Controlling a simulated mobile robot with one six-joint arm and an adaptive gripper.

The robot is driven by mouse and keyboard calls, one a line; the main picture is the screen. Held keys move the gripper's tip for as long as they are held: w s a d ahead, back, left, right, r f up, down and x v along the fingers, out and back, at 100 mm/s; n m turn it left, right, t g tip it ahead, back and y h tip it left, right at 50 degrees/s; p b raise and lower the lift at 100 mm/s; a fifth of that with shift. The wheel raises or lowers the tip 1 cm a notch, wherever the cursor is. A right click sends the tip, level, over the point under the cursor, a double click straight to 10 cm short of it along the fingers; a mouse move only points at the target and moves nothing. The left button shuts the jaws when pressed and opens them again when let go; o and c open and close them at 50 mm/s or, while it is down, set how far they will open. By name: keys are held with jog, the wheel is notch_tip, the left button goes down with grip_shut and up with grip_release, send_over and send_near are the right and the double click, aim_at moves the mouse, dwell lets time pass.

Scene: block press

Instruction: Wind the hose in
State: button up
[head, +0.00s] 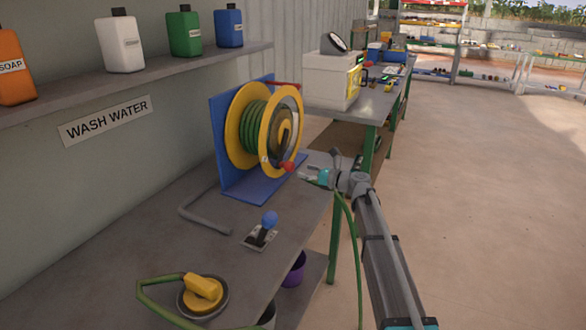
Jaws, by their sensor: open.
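The hose reel has yellow rims (241,125) and stands on a blue bracket (240,185) on the workbench. Green hose (256,127) is wound on its drum. A red knob (287,167) sits at the lower front of the reel. A red bar (286,85) shows at its top. My gripper (304,172) is open, just right of the red knob; whether it touches the knob I cannot tell. A green hose length (355,250) hangs past the bench's right edge, beside my arm. Green hose (150,283) also loops by a yellow-handled valve (203,289).
A blue-knobbed lever (268,222) and a bent grey pipe (200,216) are on the workbench (150,235). Soap bottles (121,43) stand on the wall shelf (60,100). A white machine (328,80) sits on the further bench. The floor (480,190) at right is open.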

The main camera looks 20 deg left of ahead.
aim_at(293, 167)
jog(key=shift+w+a, duration=0.2)
jog(key=shift+a, duration=1.4)
jog(key=shift+w+a, duration=0.2)
jog(key=shift+a, duration=1.4)
